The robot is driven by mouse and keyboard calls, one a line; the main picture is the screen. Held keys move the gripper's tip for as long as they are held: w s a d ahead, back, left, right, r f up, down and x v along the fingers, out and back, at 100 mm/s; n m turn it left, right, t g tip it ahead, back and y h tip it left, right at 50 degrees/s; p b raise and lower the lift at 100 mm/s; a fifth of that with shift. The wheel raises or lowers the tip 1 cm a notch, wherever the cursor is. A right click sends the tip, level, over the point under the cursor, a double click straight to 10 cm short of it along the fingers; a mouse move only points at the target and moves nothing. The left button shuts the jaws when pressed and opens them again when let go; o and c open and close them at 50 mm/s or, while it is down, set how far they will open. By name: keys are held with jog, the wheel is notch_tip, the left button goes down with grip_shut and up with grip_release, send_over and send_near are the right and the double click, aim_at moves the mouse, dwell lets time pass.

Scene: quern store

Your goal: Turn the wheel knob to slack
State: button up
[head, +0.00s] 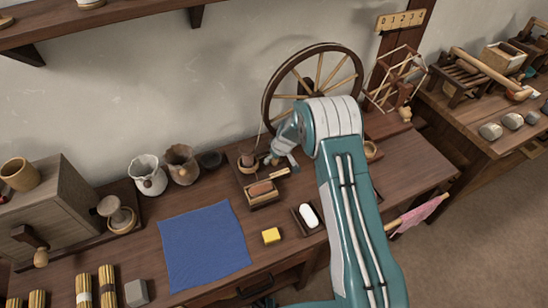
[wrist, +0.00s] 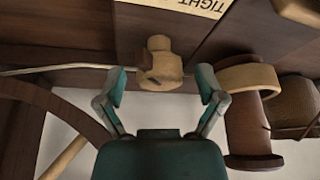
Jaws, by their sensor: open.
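The wheel knob (wrist: 160,68) is a pale wooden knob with a narrower stub and a dark mark on its face. In the wrist view it sits between the fingertips of my gripper (wrist: 162,82), with a gap on both sides. My gripper (head: 284,158) is open and empty, low over the wooden base of the spinning wheel (head: 268,100) in the head view. A pale plate (wrist: 190,5) reading "TIGHT" upside down is cut off at the wrist view's top edge. I cannot make out the knob for certain in the head view.
A wooden spool (wrist: 248,125) stands close right of the gripper in the wrist view, and a pale cord (wrist: 60,70) runs to the knob from the left.

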jog(key=v, duration=1.1)
jog(key=shift+s+r, duration=0.15)
jog(key=shift+r, duration=0.2)
jog(key=shift+d, duration=0.2)
